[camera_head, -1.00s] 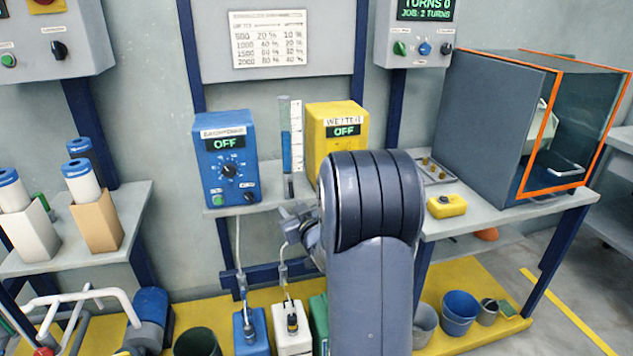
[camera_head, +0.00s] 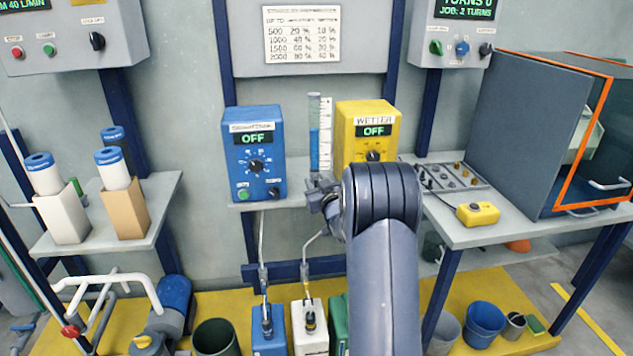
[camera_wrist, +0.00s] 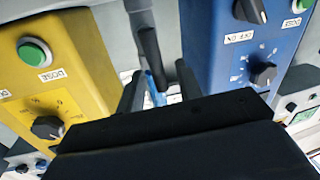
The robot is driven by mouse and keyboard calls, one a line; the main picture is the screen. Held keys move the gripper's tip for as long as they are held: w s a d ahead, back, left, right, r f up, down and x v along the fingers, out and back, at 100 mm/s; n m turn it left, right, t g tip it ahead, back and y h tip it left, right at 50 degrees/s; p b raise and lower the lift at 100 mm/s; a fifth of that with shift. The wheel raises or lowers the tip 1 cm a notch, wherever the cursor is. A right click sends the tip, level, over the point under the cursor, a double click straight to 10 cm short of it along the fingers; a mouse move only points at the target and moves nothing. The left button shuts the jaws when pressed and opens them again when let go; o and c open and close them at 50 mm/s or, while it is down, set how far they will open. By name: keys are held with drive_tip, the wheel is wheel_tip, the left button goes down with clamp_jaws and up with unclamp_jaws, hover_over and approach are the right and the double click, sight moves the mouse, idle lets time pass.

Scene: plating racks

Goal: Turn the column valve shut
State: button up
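The clear graduated column (camera_head: 314,132) with blue liquid stands upright between the blue box (camera_head: 254,152) and the yellow WETTER box (camera_head: 367,128). In the wrist view the two dark fingers (camera_wrist: 158,88) stand apart. A dark upright lever-like part (camera_wrist: 149,48), perhaps the valve handle, shows beyond and between them, with a bit of blue below it. I cannot tell whether the fingers touch it.
In the wrist view the yellow box (camera_wrist: 45,75) is close on the left and the blue box (camera_wrist: 235,50) close on the right. A tray of small parts (camera_head: 440,178) and a yellow pendant (camera_head: 478,213) lie to the right. Hoses run below the shelf.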

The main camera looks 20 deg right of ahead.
drive_tip(key=shift+w, duration=0.35)
drive_tip(key=shift+c, duration=0.2)
clamp_jaws()
